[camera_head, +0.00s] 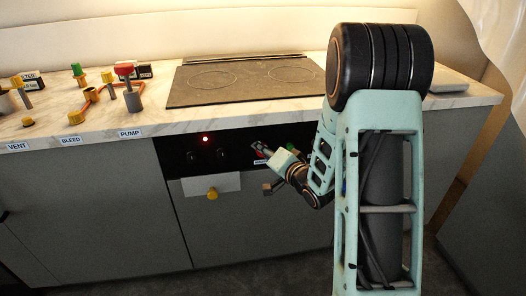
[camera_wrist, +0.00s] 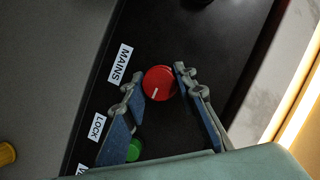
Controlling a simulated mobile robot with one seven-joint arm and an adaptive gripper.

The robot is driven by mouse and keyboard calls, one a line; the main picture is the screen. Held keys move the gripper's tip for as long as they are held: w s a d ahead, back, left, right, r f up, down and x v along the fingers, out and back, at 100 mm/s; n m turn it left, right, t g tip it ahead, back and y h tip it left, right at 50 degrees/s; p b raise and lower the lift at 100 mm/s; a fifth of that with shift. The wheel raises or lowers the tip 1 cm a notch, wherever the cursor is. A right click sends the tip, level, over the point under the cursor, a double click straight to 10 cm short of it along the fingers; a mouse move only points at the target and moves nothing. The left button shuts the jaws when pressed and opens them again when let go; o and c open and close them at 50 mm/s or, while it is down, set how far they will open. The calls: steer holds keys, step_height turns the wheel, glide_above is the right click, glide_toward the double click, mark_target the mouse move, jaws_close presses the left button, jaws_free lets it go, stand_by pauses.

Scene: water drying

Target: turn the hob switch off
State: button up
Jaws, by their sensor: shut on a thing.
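A red round knob (camera_wrist: 160,82) with a short white pointer line sits on the black front panel (camera_wrist: 185,35), beside a white MAINS label (camera_wrist: 121,63). In the wrist view the pointer runs from the knob's middle toward the bottom of the picture. My gripper (camera_wrist: 157,86) is shut on the red knob, one fingertip at each side. In the head view my gripper (camera_head: 263,150) is at the panel below the hob (camera_head: 245,80), and the knob is mostly hidden by it. A small red light (camera_head: 205,139) glows on the panel, left of my gripper.
A green knob (camera_wrist: 134,151) by a LOCK label (camera_wrist: 97,127) sits close to one finger. A white plate with a yellow knob (camera_head: 212,193) is below the panel. The counter (camera_head: 165,115) holds valves, a red-topped pump fitting (camera_head: 130,90) and orange pipes at left.

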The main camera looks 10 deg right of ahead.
steer(key=shift+a, duration=0.15)
steer(key=o, duration=1.2)
steer(key=shift+c, duration=0.2)
steer(key=v, duration=0.7)
steer(key=shift+s, duration=0.25)
